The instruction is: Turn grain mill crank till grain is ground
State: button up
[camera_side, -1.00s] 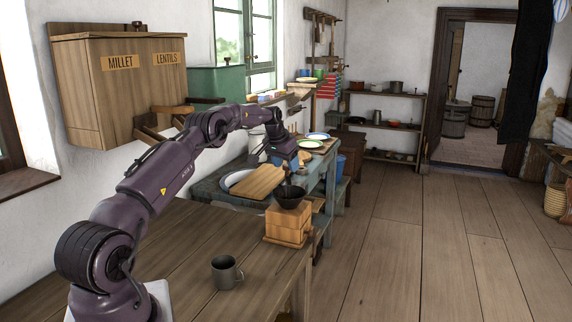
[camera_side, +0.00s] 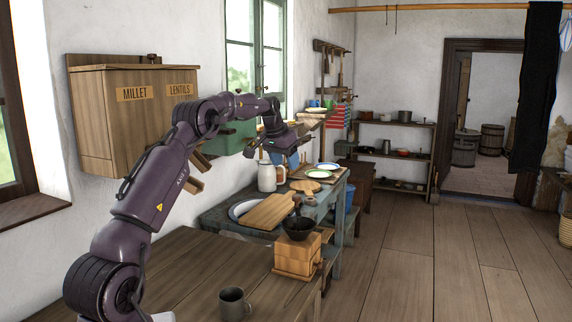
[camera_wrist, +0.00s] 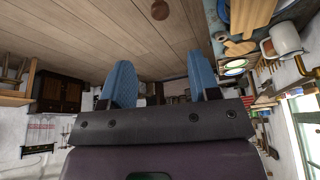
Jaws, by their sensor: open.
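The grain mill (camera_side: 297,257) is a light wooden box with a dark bowl-shaped hopper (camera_side: 299,230) on top. It stands upright at the table's right edge. A brown round knob (camera_side: 308,202), apparently on the crank, shows just above the hopper. A round brown knob also shows at the top of the wrist view (camera_wrist: 160,10). My gripper (camera_side: 292,158) is above the mill, apart from it and from the knob. In the wrist view its two blue fingers (camera_wrist: 161,78) are spread with nothing between them. I cannot see any grain inside the hopper.
A grey mug (camera_side: 233,304) stands on the table left of the mill. Behind are a bench with a cutting board (camera_side: 268,211), plates and a white jug (camera_side: 267,176). A wall bin (camera_side: 135,115) labelled millet and lentils hangs left. The floor at right is clear.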

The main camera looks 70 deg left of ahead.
jog(key=shift+c, duration=0.3)
notch_tip(320, 180, up, 5)
jog(key=a+f+m+t+y, duration=0.2)
jog(key=a+f+m+y, duration=0.45)
jog(key=m+y, duration=0.55)
jog(key=s+d+r+m+t+h, duration=0.3)
jog(key=d+m+t, duration=0.2)
jog(key=m, duration=0.7)
jog(key=s+d+r+m+t+h, duration=0.3)
jog(key=s+d+m+t, duration=0.15)
jog(key=m, duration=0.75)
send_near(294, 197)
jog(key=shift+t, duration=0.25)
jog(key=x, duration=1.1)
jog(key=shift+a+f, duration=0.15)
jog(key=shift+f, duration=0.05)
